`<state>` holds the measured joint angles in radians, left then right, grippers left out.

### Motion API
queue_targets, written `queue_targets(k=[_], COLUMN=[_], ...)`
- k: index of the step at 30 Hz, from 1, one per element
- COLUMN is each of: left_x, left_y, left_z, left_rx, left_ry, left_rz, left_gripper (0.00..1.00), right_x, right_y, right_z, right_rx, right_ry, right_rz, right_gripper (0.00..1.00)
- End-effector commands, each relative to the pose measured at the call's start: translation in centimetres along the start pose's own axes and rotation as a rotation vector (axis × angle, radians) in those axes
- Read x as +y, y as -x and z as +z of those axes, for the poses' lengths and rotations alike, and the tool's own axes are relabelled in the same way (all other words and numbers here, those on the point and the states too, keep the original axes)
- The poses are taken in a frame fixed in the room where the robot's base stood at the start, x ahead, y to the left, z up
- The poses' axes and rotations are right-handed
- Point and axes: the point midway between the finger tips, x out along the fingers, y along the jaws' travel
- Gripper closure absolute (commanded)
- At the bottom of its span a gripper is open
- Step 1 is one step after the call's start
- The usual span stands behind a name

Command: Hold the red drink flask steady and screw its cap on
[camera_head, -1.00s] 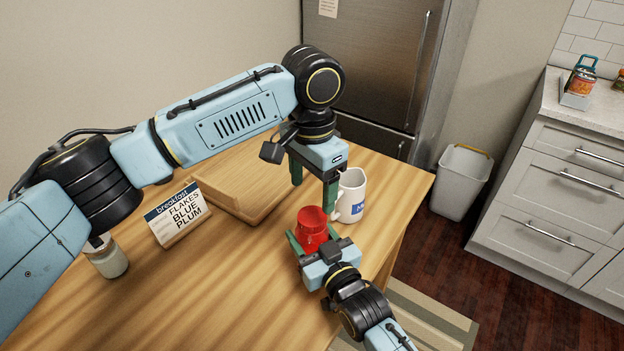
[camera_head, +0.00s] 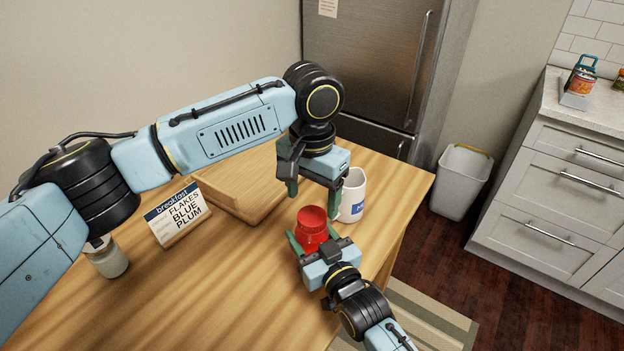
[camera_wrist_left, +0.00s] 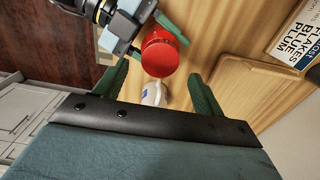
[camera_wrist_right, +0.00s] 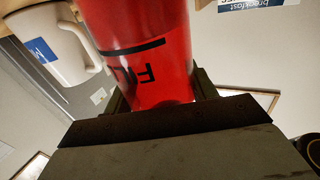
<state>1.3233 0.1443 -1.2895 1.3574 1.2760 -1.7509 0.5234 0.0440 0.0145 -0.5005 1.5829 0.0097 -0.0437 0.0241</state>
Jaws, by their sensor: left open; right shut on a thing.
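The red drink flask (camera_head: 311,239) stands upright near the table's right edge. A round red cap (camera_head: 312,216) sits on its top; I cannot tell how tightly. The cap also shows from above in the left wrist view (camera_wrist_left: 160,55). My right gripper (camera_head: 313,243) is shut around the flask's body. The right wrist view shows the flask's side (camera_wrist_right: 140,50), with dark lettering, between the fingers. My left gripper (camera_head: 313,194) is open and empty, fingers pointing down, above and a little behind the cap. It does not touch the cap.
A white mug (camera_head: 353,196) with a blue label stands close behind the flask, to its right. A wooden board or box (camera_head: 232,190), a breakfast sign (camera_head: 178,212) and a small jar (camera_head: 108,260) are on the left. The table's front middle (camera_head: 220,290) is clear.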

Motion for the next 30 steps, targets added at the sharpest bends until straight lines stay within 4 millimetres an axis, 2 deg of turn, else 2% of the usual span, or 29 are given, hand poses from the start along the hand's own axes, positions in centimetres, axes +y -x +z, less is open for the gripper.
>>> queue_targets(k=[3,9,20,30], left_x=[0.0,-0.1,-0.1,0.0], left_y=[-2.0,-4.0,-4.4,-4.4], left_z=[0.1,0.0,0.0,0.0], left_rx=[-0.001,0.000,0.001,0.001], left_ry=[0.001,0.001,0.000,0.000], left_rz=[0.000,0.000,-0.001,-0.001], left_gripper=[0.30,0.30,0.30,0.73], right_x=[0.0,0.0,0.0,0.0], right_y=[0.0,0.0,0.0,0.0], right_z=[0.1,0.1,0.1,0.1], right_rx=[-0.001,-0.001,-0.001,-0.001], right_ry=[0.000,0.000,0.000,0.000], right_rz=[0.000,0.000,0.000,0.000], right_gripper=[1.00,1.00,1.00,1.00])
